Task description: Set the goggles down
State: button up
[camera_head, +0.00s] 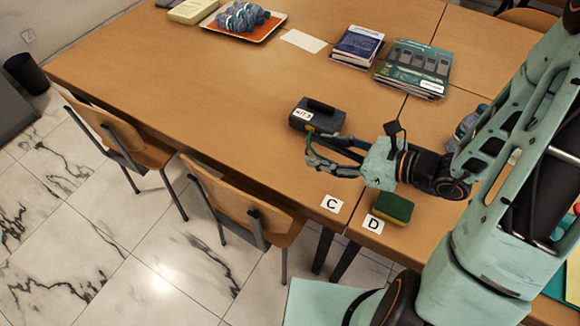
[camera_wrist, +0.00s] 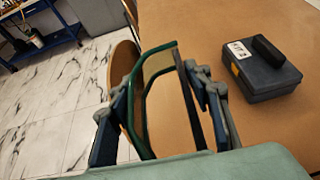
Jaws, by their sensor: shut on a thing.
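The goggles (camera_wrist: 158,47) have a dark green rim and a clear lens. My gripper (camera_wrist: 158,88) is shut on them, with one finger on each side, in the wrist view. In the head view my gripper (camera_head: 322,153) is low over the front of the wooden table (camera_head: 215,75), just in front of a dark case. The goggles are hard to make out there. I cannot tell whether they touch the table. A white card marked C (camera_head: 332,204) lies at the table's front edge, with bare wood around it.
The dark case labelled KIT 3 (camera_head: 318,115) stands close behind my gripper; it also shows in the wrist view (camera_wrist: 262,75). A green and yellow sponge (camera_head: 393,208) lies by card D (camera_head: 373,224). Books (camera_head: 357,46) and an orange tray (camera_head: 268,36) are farther back. Chairs (camera_head: 235,205) stand along the edge.

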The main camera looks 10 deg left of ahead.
jog(key=shift+s+a+f+n+g+b, duration=0.3)
jog(key=shift+s+a+f+b, duration=0.25)
jog(key=shift+s+a, duration=0.4)
jog(key=b, duration=0.1)
jog(key=f+b, duration=0.1)
jog(key=b, duration=0.1)
jog(key=shift+w+a, duration=0.2)
jog(key=shift+w, duration=0.15)
jog(key=b, duration=0.3)
jog(key=shift+w+a+f, duration=0.2)
jog(key=shift+w+a, duration=0.1)
jog(key=shift+a, duration=0.05)
jog(key=shift+w+a+b, duration=0.25)
jog(key=shift+a+b, duration=0.05)
jog(key=shift+b, duration=0.25)
jog(key=w+a+f, duration=0.2)
jog(key=w+a, duration=0.2)
jog(key=b, duration=0.2)
send_over(286, 158)
jog(key=s, duration=0.1)
jog(key=f, duration=0.5)
jog(key=shift+d, duration=0.35)
jog(key=shift+w+a+f, duration=0.25)
jog(key=shift+w+f, duration=0.05)
jog(key=shift+f, duration=0.15)
jog(key=shift+w+a+f, duration=0.1)
jog(key=shift+f, duration=0.8)
jog(key=shift+w+a+f, duration=0.1)
jog(key=shift+f, duration=0.75)
